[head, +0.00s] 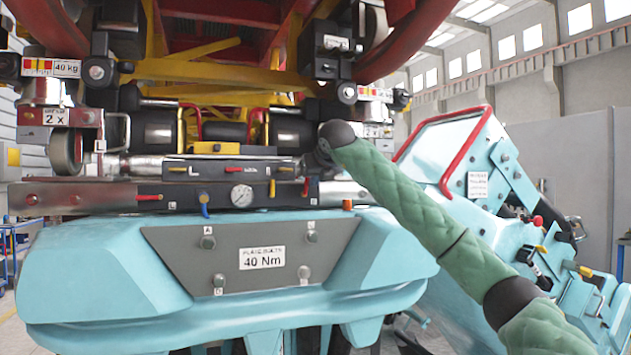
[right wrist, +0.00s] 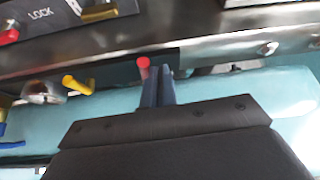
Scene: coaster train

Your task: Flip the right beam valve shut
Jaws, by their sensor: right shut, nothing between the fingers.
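The beam panel (head: 258,197) carries a round pressure gauge (head: 241,195) and several small levers. The red lever (head: 305,187) at its right end, which I take to be the right beam valve, stands roughly upright in the head view. In the right wrist view the red lever (right wrist: 143,66) shows just left of my right gripper (right wrist: 160,76), by the fingertips. I cannot tell whether they touch. The fingers are together and empty. In the head view my right arm reaches the panel's right end, and its fingers are not clearly visible. My left gripper is not in view.
A yellow lever (head: 272,188) stands between the gauge and the red lever. A blue lever (head: 204,205) and another red lever (head: 149,197) lie further left. The train's bogie hangs above. A turquoise body with a plate (head: 262,258) projects below.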

